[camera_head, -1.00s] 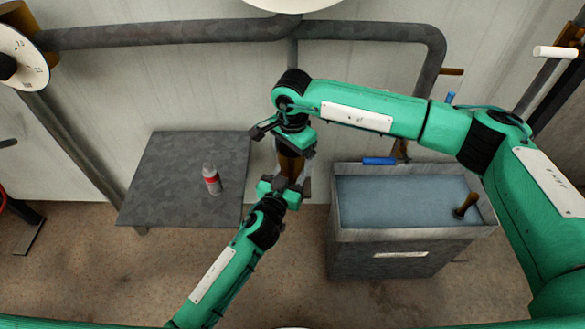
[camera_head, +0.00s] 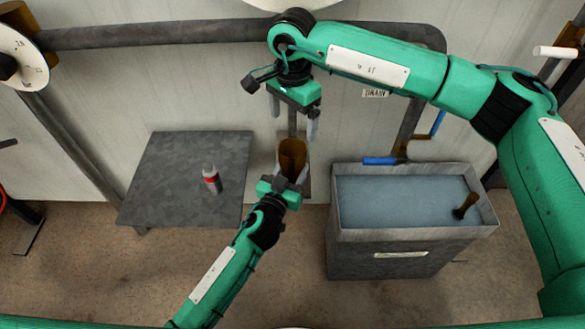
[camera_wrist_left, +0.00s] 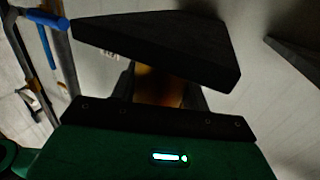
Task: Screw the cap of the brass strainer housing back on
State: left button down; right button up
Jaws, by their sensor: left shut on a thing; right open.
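A brown-gold brass strainer piece (camera_head: 292,157) stands upright in the head view, between the table and the drain tank. I cannot tell whether it is the housing, the cap or both together. My left gripper (camera_head: 283,188) is shut on its lower end from below. In the left wrist view the brass (camera_wrist_left: 158,84) shows dimly behind a dark jaw, which hides much of it. My right gripper (camera_head: 294,119) is open and empty above the brass piece, fingers pointing down, apart from it. A thread or seam cannot be made out.
A grey table (camera_head: 170,175) at left holds a small bottle with a red band (camera_head: 211,179). A water-filled tank (camera_head: 400,200) at right has a wooden-handled tool (camera_head: 465,205) in it and a blue handle (camera_head: 380,161) at its back edge. A pipe (camera_head: 180,35) runs along the wall.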

pick_arm(q)
jog(key=c, duration=0.6)
grip_release()
pick_arm(e)
jog(key=shift+f, duration=0.2)
pick_arm(q)
jog(key=v, duration=1.4)
jog(key=shift+w, duration=0.1)
jog(key=shift+f, duration=0.1)
pick_arm(e)
jog(key=shift+s, duration=0.1)
